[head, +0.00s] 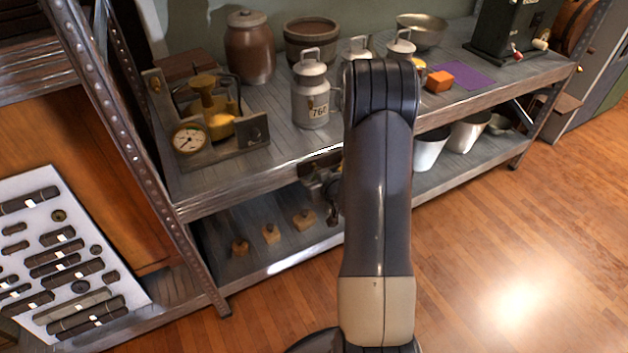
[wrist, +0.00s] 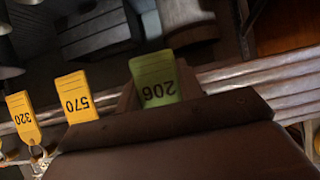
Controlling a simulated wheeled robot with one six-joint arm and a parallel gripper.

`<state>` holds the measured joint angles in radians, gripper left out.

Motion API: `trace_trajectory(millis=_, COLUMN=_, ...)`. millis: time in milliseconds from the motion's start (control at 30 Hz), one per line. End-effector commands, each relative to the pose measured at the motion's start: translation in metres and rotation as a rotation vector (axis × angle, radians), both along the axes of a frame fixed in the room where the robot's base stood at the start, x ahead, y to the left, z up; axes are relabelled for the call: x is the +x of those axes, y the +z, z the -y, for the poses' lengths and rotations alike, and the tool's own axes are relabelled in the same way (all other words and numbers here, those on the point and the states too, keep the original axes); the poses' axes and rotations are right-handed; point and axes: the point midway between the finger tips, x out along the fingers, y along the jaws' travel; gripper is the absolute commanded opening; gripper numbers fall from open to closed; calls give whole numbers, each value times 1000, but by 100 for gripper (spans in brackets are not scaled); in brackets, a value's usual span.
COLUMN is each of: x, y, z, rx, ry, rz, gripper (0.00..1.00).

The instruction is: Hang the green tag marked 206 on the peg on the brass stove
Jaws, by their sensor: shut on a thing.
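The green tag marked 206 (wrist: 155,80) shows upside down in the wrist view, sticking out past the dark jaws of my gripper (wrist: 162,108). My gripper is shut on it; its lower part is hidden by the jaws. In the head view my gripper (head: 325,182) is partly hidden behind my arm, near the front edge of the upper shelf, and the tag cannot be made out. The brass stove (head: 212,112) stands on the upper shelf at the left, to the left of my gripper. I cannot clearly tell its peg.
Yellow tags 570 (wrist: 74,98) and 320 (wrist: 22,116) show at the left in the wrist view. A metal milk can (head: 311,92) stands right of the stove, with a brown jar (head: 249,48) behind. A dial gauge (head: 188,140) is at the stove's front left. Wooden blocks (head: 271,232) lie below.

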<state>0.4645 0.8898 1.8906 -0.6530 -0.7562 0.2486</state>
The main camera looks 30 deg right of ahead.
Motion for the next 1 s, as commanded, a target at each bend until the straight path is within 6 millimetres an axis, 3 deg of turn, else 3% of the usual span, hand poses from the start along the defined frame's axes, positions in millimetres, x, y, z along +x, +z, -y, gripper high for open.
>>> trace_trajectory(millis=33, x=3, y=10, z=2, rx=-4, ry=-2, rz=27, gripper=14)
trace_trajectory(millis=1000, x=-24, y=7, z=2, rx=-1, ry=-2, rz=11, gripper=14)
